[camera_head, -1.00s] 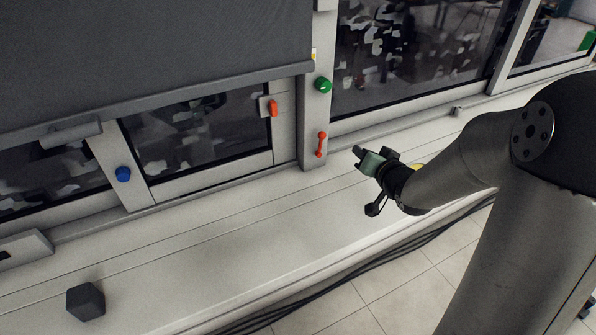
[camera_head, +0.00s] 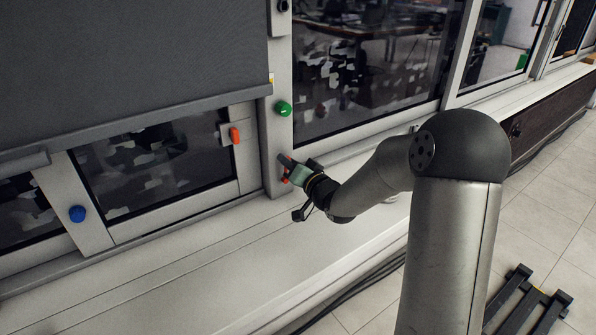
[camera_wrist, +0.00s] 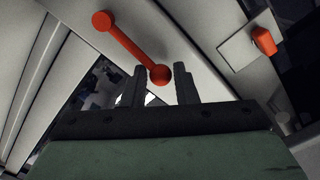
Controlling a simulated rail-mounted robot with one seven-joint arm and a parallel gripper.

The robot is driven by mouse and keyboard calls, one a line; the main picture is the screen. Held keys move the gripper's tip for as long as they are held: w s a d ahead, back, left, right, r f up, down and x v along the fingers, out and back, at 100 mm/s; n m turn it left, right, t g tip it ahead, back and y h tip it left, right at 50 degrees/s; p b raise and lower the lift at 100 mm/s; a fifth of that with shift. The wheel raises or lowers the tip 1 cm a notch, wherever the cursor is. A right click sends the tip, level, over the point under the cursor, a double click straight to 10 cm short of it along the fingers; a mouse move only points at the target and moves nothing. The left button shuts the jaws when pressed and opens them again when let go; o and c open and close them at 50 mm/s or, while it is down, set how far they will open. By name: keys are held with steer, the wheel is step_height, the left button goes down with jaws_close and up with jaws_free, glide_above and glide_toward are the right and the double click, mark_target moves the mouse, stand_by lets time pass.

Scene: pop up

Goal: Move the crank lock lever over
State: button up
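A red bar with a round knob at each end, apparently the crank lock lever (camera_wrist: 131,47), sits on the light window post in the wrist view. It slants from upper left to lower right. In the head view it is mostly hidden behind my gripper (camera_head: 284,166), with only a bit of red showing. My gripper (camera_wrist: 160,88) is open, its two dark fingers apart. The lever's lower knob appears between the fingertips in the wrist view; I cannot tell whether they touch it.
An orange handle (camera_head: 235,135) on a pale plate is on the window frame to the left; it also shows in the wrist view (camera_wrist: 264,41). A green knob (camera_head: 284,109) is above on the post. A blue knob (camera_head: 77,214) is farther left. The sill (camera_head: 215,270) below is clear.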

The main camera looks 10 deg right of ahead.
steer(key=shift+s, duration=0.1)
steer(key=shift+c, duration=1)
steer(key=shift+d, duration=0.1)
steer(key=shift+w+d, duration=0.2)
steer(key=shift+d, duration=0.25)
steer(key=shift+c, duration=0.2)
steer(key=shift+w+d+f, duration=0.2)
steer(key=shift+d, duration=0.3)
steer(key=shift+d+f, duration=0.1)
steer(key=shift+d, duration=0.05)
steer(key=shift+w+d+f, duration=0.2)
steer(key=shift+d, duration=0.25)
steer(key=shift+w+d+f, duration=0.15)
steer(key=shift+w+d, duration=0.05)
steer(key=shift+d, duration=0.2)
